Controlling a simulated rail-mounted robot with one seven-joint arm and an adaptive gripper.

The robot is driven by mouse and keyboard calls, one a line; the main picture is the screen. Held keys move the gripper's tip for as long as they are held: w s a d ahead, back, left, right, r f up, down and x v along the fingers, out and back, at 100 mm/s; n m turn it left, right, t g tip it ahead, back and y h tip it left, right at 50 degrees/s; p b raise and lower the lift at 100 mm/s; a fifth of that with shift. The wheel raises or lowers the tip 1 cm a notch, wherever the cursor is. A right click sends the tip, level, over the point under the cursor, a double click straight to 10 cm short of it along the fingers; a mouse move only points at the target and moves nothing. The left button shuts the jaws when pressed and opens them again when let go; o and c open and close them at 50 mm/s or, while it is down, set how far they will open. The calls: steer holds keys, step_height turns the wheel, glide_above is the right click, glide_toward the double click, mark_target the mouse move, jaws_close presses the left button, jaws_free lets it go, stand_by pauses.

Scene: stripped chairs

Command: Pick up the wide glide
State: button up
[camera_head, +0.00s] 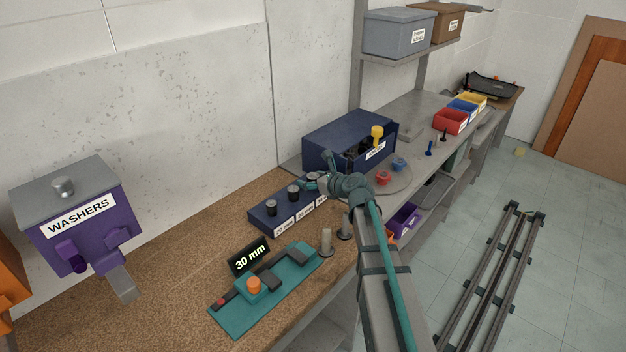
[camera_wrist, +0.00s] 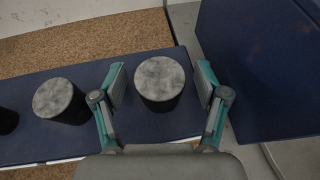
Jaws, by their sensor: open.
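Several dark round glides with grey speckled tops stand in a row on a navy rack (camera_head: 262,223) with white labels. In the wrist view, one glide (camera_wrist: 160,80) stands upright between the two fingers of my open gripper (camera_wrist: 161,88), with a gap to each finger. It is the rightmost in the row and looks slightly wider than its neighbour (camera_wrist: 60,100). A third glide (camera_wrist: 6,121) is cut off at the left edge. In the head view, my gripper (camera_head: 318,184) is over the rack's right end and partly hides that glide; two others (camera_head: 271,207) show clearly.
A navy cabinet (camera_wrist: 262,60) stands close to the right of my gripper. In front of the rack, a teal gauge (camera_head: 240,318) with a "30 mm" display (camera_head: 249,258) and a grey post (camera_head: 326,241) are on the bench. A purple washer dispenser (camera_head: 84,221) is at left.

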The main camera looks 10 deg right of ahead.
steer(key=c, duration=1.1)
steer(key=shift+r, duration=0.15)
